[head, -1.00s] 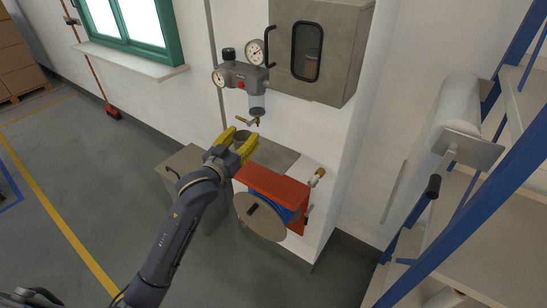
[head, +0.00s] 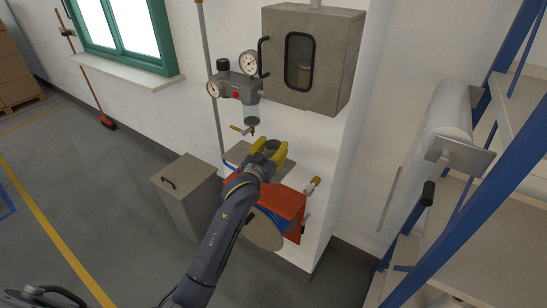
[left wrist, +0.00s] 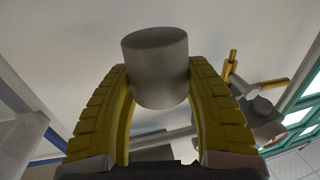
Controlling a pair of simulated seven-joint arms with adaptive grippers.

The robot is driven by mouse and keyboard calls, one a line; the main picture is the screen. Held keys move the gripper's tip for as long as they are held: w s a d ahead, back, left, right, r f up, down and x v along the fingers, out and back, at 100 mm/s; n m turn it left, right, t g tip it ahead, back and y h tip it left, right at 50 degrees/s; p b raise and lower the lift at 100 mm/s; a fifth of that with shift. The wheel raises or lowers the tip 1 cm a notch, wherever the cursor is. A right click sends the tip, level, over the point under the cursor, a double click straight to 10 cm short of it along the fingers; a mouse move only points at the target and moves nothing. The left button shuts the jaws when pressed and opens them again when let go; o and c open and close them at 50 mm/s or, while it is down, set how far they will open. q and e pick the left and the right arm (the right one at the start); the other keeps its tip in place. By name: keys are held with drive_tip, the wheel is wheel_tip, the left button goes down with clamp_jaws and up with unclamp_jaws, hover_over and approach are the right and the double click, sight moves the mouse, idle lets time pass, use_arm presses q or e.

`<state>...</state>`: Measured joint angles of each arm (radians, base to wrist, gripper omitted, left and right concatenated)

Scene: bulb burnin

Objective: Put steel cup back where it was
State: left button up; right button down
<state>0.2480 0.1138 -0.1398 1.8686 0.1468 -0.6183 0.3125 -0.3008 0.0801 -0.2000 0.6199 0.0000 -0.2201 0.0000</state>
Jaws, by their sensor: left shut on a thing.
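The steel cup (head: 271,147) is a small grey cylinder, held between the yellow fingers of my left gripper (head: 268,150). In the left wrist view the cup (left wrist: 155,66) sits between both fingertips of the left gripper (left wrist: 157,85), which touch its sides. In the head view the gripper is over a grey shelf plate (head: 284,166) on the wall, below and right of the regulator's drain valve. I cannot tell whether the cup touches the plate. My right gripper is not in view.
A grey regulator with gauges (head: 236,86) and a brass drain valve (head: 243,130) is on the wall. A grey cabinet (head: 313,60) hangs above right. A red hose reel (head: 290,203) is below the plate. A grey bin (head: 186,195) stands left; blue shelving (head: 490,150) stands right.

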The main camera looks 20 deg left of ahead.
use_arm(q)
drive_tip(key=shift+f, duration=2.05)
drive_tip(key=shift+f, duration=0.15)
drive_tip(key=o, duration=1.2)
drive_tip(key=shift+o, duration=0.2)
